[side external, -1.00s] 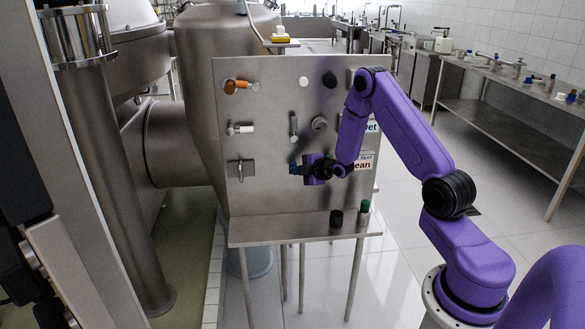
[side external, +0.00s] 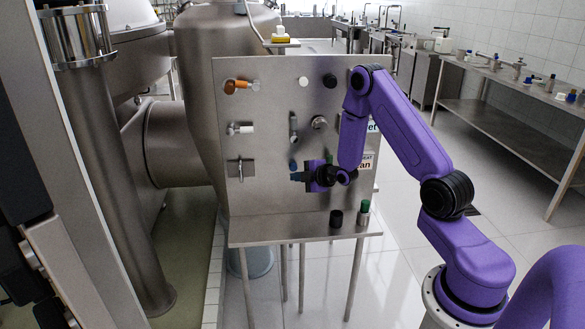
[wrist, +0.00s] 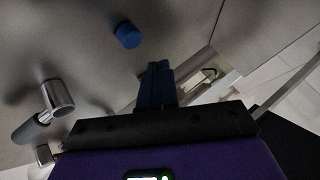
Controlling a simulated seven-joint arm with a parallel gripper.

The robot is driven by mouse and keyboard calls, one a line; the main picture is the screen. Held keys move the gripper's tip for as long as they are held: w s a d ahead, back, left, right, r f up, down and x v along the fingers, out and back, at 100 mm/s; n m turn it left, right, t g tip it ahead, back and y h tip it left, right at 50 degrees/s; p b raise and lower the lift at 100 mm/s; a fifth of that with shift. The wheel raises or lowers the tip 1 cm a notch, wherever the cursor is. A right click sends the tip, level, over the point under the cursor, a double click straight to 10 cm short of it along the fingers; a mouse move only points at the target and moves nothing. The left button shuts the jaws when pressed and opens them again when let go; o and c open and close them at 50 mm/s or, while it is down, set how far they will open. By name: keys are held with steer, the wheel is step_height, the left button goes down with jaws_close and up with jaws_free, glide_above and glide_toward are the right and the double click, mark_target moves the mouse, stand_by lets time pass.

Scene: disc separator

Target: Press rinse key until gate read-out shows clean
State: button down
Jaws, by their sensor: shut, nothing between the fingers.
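A blue round key (side external: 293,166) sits on the upright steel panel (side external: 262,120); it also shows in the wrist view (wrist: 128,35). I cannot read a label marking it as the rinse key. My gripper (side external: 297,177) is shut and empty, just below the key in the side view. In the wrist view its dark blue fingertips (wrist: 159,72) are together and apart from the key. A lower read-out (side external: 367,161) at the panel's right is partly hidden by my arm; the letters "an" show. An upper read-out (side external: 375,126) shows "et", also partly hidden.
The panel carries an orange-handled valve (side external: 240,86), a white-tipped handle (side external: 241,128), a steel latch (side external: 240,168) and several knobs. A black cylinder (side external: 336,218) and a green-capped one (side external: 363,213) stand on the shelf (side external: 270,230) below. The shelf's left part is clear.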

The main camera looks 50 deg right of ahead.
mark_target(293, 167)
steer(key=shift+s+a, duration=1.5)
steer(key=shift+s, duration=0.05)
steer(key=shift+s+a, duration=0.1)
stand_by(1.3)
steer(key=shift+s+a, duration=0.75)
steer(key=shift+a, duration=0.05)
steer(key=shift+d, duration=0.1)
steer(key=w+d, duration=0.6)
stand_by(0.7)
steer(key=shift+w+d, duration=0.15)
steer(key=shift+w, duration=0.05)
stand_by(1.8)
steer(key=shift+w+d, duration=0.2)
steer(key=shift+w, duration=0.1)
stand_by(0.5)
